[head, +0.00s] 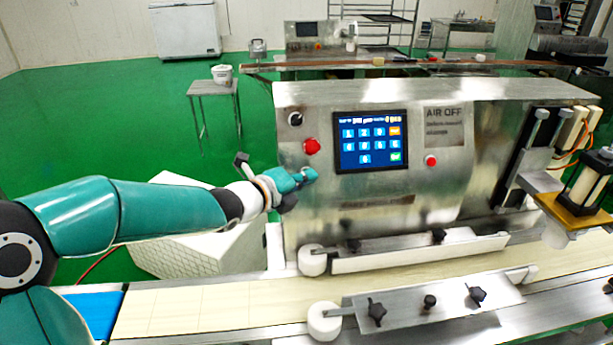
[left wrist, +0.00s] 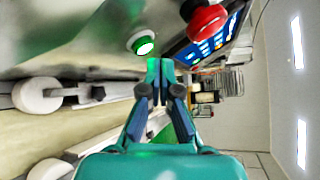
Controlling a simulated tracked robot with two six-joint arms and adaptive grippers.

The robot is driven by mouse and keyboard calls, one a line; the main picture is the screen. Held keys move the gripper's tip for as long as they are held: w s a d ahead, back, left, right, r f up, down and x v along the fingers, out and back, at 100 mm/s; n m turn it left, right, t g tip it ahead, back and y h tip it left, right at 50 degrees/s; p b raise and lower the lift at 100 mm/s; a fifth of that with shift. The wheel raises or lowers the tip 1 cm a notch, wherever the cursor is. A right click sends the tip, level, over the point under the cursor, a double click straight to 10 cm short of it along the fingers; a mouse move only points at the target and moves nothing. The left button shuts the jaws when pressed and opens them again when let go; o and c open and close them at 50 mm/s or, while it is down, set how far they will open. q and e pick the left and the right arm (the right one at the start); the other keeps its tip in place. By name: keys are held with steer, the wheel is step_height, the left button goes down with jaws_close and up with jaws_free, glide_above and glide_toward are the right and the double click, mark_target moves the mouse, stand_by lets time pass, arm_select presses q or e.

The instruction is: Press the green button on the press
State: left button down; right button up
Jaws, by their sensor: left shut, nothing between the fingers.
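The press (head: 450,200) is a steel cabinet with a touch screen on its front. Its green button (left wrist: 143,46) shows lit in the left wrist view, in a pale ring. In the head view the button is mostly hidden behind my left gripper (head: 306,176). My left gripper is shut and empty, its tips pointing at the panel just below the red button. In the left wrist view its fingertips (left wrist: 160,64) are close beside the green button, a little right of and below it in the picture. I cannot tell whether they touch it. My right gripper is not in view.
The red button (head: 311,146) sits just above the fingertips, and a black knob (head: 295,119) above that. The touch screen (head: 370,141) is to the right. A conveyor belt (head: 200,310) with guide rails runs below. A white crate (head: 180,250) stands behind my left arm.

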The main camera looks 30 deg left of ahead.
arm_select(q)
steer(key=shift+d, duration=0.1)
steer(key=s+d+r+b, duration=0.2)
steer(key=s, duration=0.1)
steer(key=shift+s+d+r, duration=0.15)
steer(key=shift+s+d, duration=0.15)
stand_by(1.0)
